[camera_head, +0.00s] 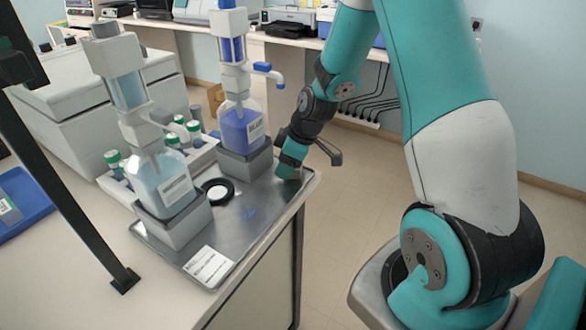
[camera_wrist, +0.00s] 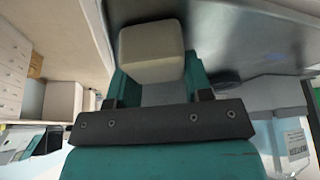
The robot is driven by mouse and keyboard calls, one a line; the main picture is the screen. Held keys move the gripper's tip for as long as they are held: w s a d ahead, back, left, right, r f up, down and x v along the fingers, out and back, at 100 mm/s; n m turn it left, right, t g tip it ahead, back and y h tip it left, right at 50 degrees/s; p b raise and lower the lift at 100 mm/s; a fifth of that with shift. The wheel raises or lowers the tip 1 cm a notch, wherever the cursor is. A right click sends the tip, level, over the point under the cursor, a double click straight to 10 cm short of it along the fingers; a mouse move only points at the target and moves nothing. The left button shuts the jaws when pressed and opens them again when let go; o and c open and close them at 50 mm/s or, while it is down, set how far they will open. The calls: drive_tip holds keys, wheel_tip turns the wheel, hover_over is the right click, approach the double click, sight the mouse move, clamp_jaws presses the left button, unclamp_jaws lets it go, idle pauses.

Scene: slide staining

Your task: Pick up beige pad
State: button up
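The beige pad (camera_wrist: 152,50) is a small rounded block in the upper middle of the wrist view. My gripper (camera_wrist: 160,85) reaches up to it from below, with a teal finger at each side of the pad. The fingers are apart. Whether they press on the pad or only stand beside it is unclear. In the head view my gripper (camera_head: 289,168) is low over the far right corner of the metal tray (camera_head: 240,232). There the pad is mostly hidden by my gripper.
A bottle of purple liquid (camera_head: 241,128) stands in a grey holder just left of my gripper. A bottle of pale blue liquid (camera_head: 160,182) stands nearer. A black ring (camera_head: 217,190) and a white label (camera_head: 208,267) lie on the tray. Open floor lies right of the table.

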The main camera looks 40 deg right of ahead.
drive_tip(key=shift+s+r, duration=0.1)
drive_tip(key=shift+r, duration=0.05)
drive_tip(key=shift+c, duration=0.4)
drive_tip(key=shift+s+d+r+b, duration=0.1)
drive_tip(key=shift+r+b, duration=0.15)
drive_tip(key=shift+b, duration=0.1)
drive_tip(key=r, duration=0.6)
drive_tip(key=shift+s+d+r+b, duration=0.1)
drive_tip(key=shift+s+d+b, duration=0.05)
drive_tip(key=shift+s+b, duration=0.25)
drive_tip(key=s+d+b, duration=0.1)
drive_tip(key=s+d, duration=0.2)
drive_tip(key=s, duration=0.6)
drive_tip(key=s+d+b, duration=0.2)
drive_tip(key=s+d, duration=0.1)
drive_tip(key=s, duration=0.5)
drive_tip(key=shift+s+d, duration=0.15)
drive_tip(key=shift+s, duration=0.2)
